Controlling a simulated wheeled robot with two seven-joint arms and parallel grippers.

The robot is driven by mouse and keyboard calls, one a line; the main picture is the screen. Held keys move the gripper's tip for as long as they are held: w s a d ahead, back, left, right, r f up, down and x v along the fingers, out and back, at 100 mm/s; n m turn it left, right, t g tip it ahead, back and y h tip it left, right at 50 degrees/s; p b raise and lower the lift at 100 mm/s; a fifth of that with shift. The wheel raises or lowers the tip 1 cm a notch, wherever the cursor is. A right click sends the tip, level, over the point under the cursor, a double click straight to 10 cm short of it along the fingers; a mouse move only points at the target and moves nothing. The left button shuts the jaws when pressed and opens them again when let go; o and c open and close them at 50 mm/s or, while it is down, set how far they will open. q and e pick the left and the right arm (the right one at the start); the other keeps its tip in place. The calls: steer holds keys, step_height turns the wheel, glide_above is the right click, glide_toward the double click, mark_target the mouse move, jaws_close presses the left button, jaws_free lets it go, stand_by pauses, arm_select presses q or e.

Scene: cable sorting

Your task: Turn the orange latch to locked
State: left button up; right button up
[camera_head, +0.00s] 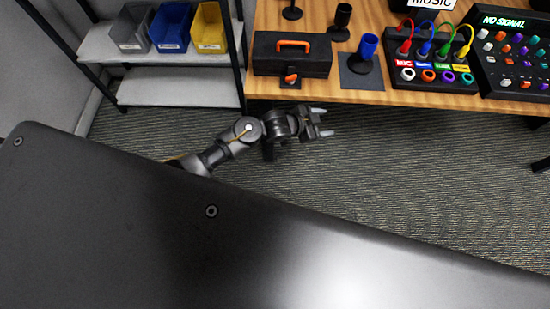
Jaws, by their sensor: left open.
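A black case (265,62) with an orange handle (293,45) on top sits near the left end of the wooden table. The orange latch (291,77) is on the front of the case, near the table's front edge; it is too small to tell its exact setting. My left gripper (326,122) is open and empty, in front of the table's edge, below and to the right of the latch and apart from it. My right gripper is not in view.
A cable panel (435,72) and a mixer (515,55) stand further right. A shelf (180,92) with grey, blue and yellow bins is at left.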

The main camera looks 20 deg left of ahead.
arm_select(q)
steer(key=s+a+f+n+g+y+p, duration=0.1)
steer(key=s+a+f+n+y+p, duration=0.3)
steer(key=s+a+f, duration=0.7)
steer(key=shift+a+f+n+g+p, duration=0.3)
steer(key=shift+a+f+n+p, duration=0.4)
steer(key=shift+f+p, duration=0.85)
steer(key=shift+s+f+b, duration=0.1)
steer(key=shift+f+b, duration=0.25)
steer(key=shift+c, duration=0.2)
